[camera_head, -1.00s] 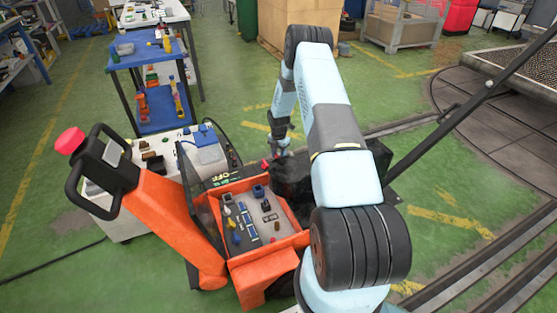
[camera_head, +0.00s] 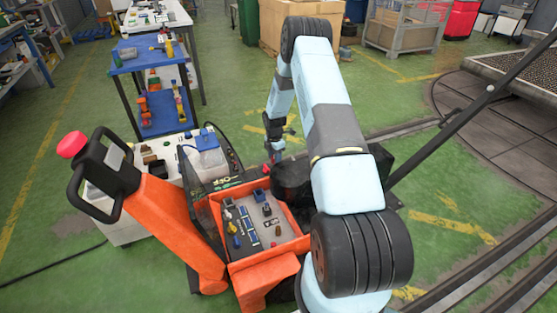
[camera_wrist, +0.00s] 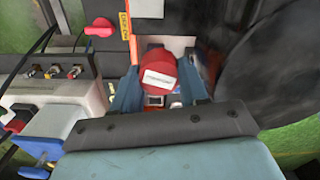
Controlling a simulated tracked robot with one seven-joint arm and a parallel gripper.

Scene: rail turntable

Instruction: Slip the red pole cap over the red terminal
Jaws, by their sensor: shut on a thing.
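A red cap (camera_wrist: 157,75) with a pale label is held between the blue fingers of my gripper (camera_wrist: 157,88) in the wrist view. In the head view my gripper (camera_head: 272,155) is low beside the orange truck, with a small patch of red at its tip. A small red part (camera_wrist: 15,121) shows at the left edge of the wrist view, on a pale box and apart from the cap; I cannot tell whether it is the red terminal. What lies under the cap is largely hidden by it.
The orange truck's tray (camera_head: 291,243) holds several small parts. A pale box (camera_wrist: 60,103) carries several metal-tipped connectors. A red handle (camera_wrist: 101,28) stands behind it. A large dark rounded body (camera_wrist: 262,60) is close on the right. A blue shelf cart (camera_head: 138,61) stands farther off.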

